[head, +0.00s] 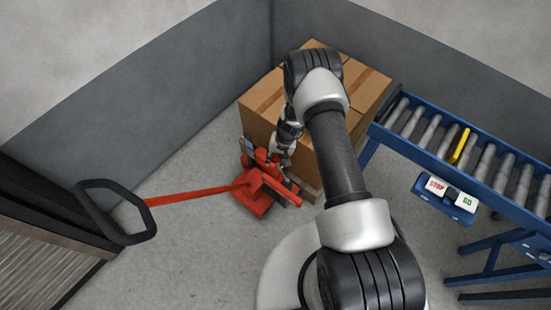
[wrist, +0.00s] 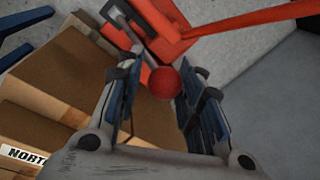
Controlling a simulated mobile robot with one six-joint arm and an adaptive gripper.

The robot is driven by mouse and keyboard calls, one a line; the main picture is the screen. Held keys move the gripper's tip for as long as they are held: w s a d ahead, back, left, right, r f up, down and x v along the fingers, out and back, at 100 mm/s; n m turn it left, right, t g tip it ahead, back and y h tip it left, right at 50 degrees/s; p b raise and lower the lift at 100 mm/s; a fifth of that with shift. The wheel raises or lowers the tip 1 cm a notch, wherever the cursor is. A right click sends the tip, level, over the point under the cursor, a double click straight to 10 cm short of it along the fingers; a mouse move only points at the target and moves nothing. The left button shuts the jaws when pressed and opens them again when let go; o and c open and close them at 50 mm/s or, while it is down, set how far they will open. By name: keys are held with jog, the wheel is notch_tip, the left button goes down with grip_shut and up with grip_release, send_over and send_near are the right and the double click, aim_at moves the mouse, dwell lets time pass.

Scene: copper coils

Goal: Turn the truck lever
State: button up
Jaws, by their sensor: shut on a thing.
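A red pallet truck (head: 258,204) stands on the floor in front of the boxes, with a long red bar reaching left to a black loop handle (head: 151,219). Its body also shows at the top of the wrist view (wrist: 172,40). The truck lever ends in a round red knob (wrist: 164,83), which sits between my fingers. My gripper (wrist: 165,76) is shut on this knob, one finger on each side. In the head view my gripper is small and partly hidden by my arm, low over the truck beside the boxes. The lever's shaft is mostly hidden.
Cardboard boxes (head: 262,98) stand on a wooden pallet (head: 308,190) close beside my gripper. A blue roller conveyor (head: 395,142) with a STOP and GO panel (head: 449,195) is at the right. Grey walls (head: 170,95) close the corner. The floor (head: 190,255) at front left is clear.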

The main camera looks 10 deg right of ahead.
jog(key=shift+w+a+r, duration=0.1)
jog(key=shift+a, duration=0.2)
grip_shut()
jog(key=shift+r, duration=0.1)
